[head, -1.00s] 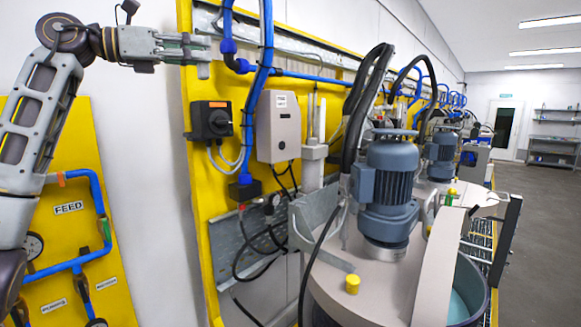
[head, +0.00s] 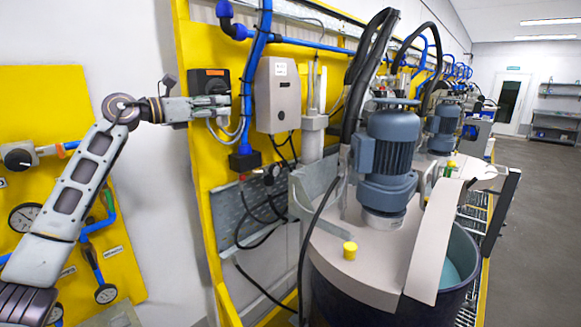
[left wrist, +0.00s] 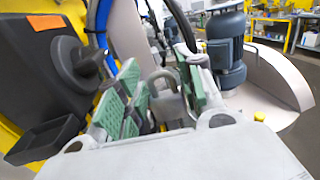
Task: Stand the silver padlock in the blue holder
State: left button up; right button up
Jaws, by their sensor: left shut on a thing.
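My left gripper (head: 212,106) reaches in from the left in the head view, in front of the black rotary switch (head: 208,78). In the left wrist view its green-padded fingers (left wrist: 160,92) are shut on the silver padlock (left wrist: 165,106). The padlock is a grey body with its rounded shackle upward, partly hidden by the fingers. I cannot make out the padlock in the head view. I cannot clearly identify the blue holder; a dark open-topped box (left wrist: 42,139) shows below the switch in the left wrist view, its colour nearly black. My right gripper is in neither view.
A grey box (head: 278,95) and blue pipes (head: 262,62) are on the yellow wall frame, close right of my left gripper. A mixing drum with a blue-grey motor (head: 388,160) stands further right. A yellow gauge panel (head: 40,110) is at left.

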pick_arm(q)
notch_tip(320, 180, down, 15)
jog(key=w+n+t+y, duration=0.1)
jog(key=w+t, duration=0.1)
jog(key=w, duration=0.1)
jog(key=s+a+f+n+t+y, duration=0.15)
jog(key=s+f, duration=0.25)
jog(key=f, duration=0.9)
jog(key=s+a+f+n+t+y, duration=0.1)
jog(key=s+a+f+n+y, duration=0.15)
jog(key=f, duration=1.05)
jog(key=s+a+f+n+t+y, duration=0.25)
jog(key=s+f+y, duration=0.25)
jog(key=s+f, duration=1.45)
jog(key=shift+s+d+r+n+y+b, duration=0.1)
jog(key=shift+s+d+n+y+b, duration=0.15)
jog(key=shift+d+n+y, duration=0.35)
jog(key=shift+s+d+r+n+y+b, duration=0.1)
jog(key=shift+s+d+n+y+b, duration=0.2)
jog(key=shift+d+y, duration=0.55)
jog(key=shift+s+d+r+n+y+b, duration=0.1)
jog(key=shift+d+n+y+b, duration=0.4)
jog(key=shift+d, duration=0.35)
jog(key=shift+a, duration=0.1)
